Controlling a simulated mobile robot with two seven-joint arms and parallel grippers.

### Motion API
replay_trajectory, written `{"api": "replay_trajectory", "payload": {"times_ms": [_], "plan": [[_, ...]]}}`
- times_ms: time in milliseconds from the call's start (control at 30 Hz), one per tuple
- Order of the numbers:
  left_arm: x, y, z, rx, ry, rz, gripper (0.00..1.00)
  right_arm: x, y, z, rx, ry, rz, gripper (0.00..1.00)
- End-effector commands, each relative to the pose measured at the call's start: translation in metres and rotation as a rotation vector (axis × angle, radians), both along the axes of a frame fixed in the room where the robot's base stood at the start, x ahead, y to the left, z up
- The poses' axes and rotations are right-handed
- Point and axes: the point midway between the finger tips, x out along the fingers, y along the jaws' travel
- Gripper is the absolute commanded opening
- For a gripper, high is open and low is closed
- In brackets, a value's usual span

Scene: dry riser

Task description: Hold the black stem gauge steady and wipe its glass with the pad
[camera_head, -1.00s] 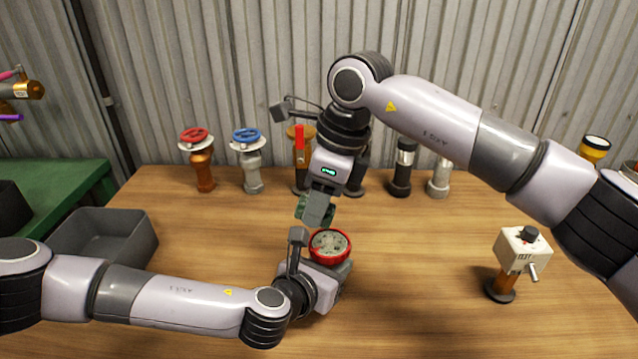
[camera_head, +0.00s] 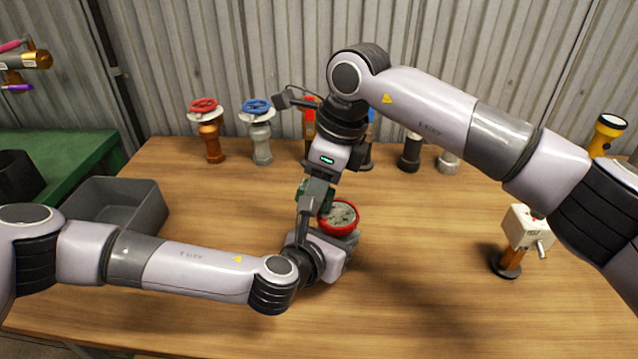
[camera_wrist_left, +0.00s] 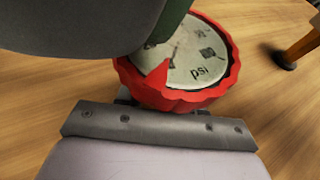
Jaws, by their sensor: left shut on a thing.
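A gauge with a red scalloped rim (camera_head: 340,228) and a pale face faces up near the table's middle. Its stem is hidden, so I cannot see its colour. In the left wrist view its glass (camera_wrist_left: 198,60) shows "psi", a red pointer and dark smudges. My left gripper (camera_head: 318,240) is shut on the gauge below the rim. My right gripper (camera_head: 317,190) comes down from above, shut on a green pad (camera_head: 304,190). The pad (camera_wrist_left: 168,20) overlaps the glass's upper left edge in the left wrist view. I cannot tell whether it touches.
A grey bin (camera_head: 118,207) stands at the left. Red (camera_head: 203,106) and blue (camera_head: 256,107) handwheel valves stand at the back, with other fittings partly behind my right arm. A white box on a stem (camera_head: 522,230) stands at the right. The front right tabletop is clear.

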Motion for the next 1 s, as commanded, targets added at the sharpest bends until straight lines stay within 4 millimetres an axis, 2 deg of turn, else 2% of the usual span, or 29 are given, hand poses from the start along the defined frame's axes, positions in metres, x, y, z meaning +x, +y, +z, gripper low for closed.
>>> {"api": "replay_trajectory", "payload": {"times_ms": [667,1000], "plan": [[0.000,0.000,0.001,0.000,-0.001,0.000,0.00,0.000,0.000,-0.009,0.000,0.000,0.000,0.13],[0.000,0.000,0.001,0.000,-0.001,0.000,0.00,-0.002,-0.018,-0.010,0.000,-0.001,-0.001,0.13]]}}
